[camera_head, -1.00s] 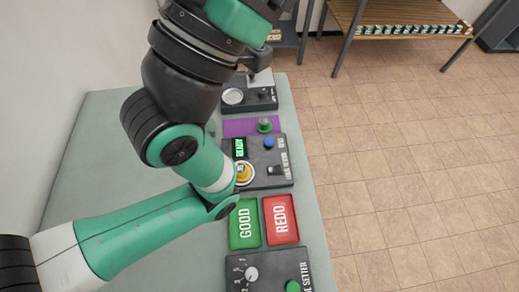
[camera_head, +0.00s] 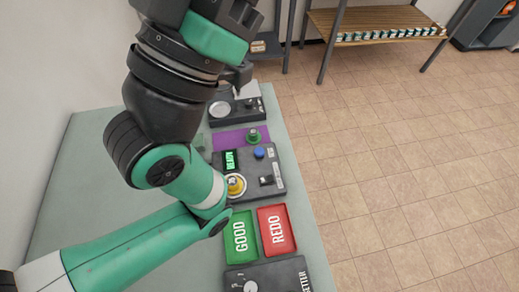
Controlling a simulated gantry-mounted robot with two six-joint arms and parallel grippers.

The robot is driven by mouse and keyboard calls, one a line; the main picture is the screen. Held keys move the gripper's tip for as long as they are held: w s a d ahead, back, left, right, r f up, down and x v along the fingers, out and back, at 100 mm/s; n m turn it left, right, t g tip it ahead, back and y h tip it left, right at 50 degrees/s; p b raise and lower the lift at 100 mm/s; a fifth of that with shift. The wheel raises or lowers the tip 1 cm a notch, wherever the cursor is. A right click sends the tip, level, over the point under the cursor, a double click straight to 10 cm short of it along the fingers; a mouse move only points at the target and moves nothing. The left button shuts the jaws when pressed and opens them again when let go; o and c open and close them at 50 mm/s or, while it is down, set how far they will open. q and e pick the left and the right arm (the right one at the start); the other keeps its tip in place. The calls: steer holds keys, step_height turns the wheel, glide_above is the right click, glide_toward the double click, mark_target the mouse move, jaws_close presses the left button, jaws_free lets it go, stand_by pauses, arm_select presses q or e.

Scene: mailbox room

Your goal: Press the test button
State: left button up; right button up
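The tester box (camera_head: 262,190) is dark grey and sits on the pale green table. It has a lit green READY display (camera_head: 230,160), a blue round button (camera_head: 259,152) with a small label beside it, a black switch-like part (camera_head: 267,180), and a yellow round part (camera_head: 236,184) in a pale ring. The label by the blue button is too small to read surely now. A green and black arm of mine crosses the left of the box and hides part of the table. No gripper fingertips show clearly for either arm.
Green GOOD (camera_head: 240,237) and red REDO (camera_head: 276,230) trays lie in front of the box. A purple mat (camera_head: 228,139) with a green knob-like part (camera_head: 253,136) lies behind. Another dark device (camera_head: 245,107) stands farther back, and a setter box (camera_head: 285,275) is nearest. Floor lies right.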

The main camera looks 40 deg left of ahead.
arm_select(q)
jaws_close()
stand_by(1.3)
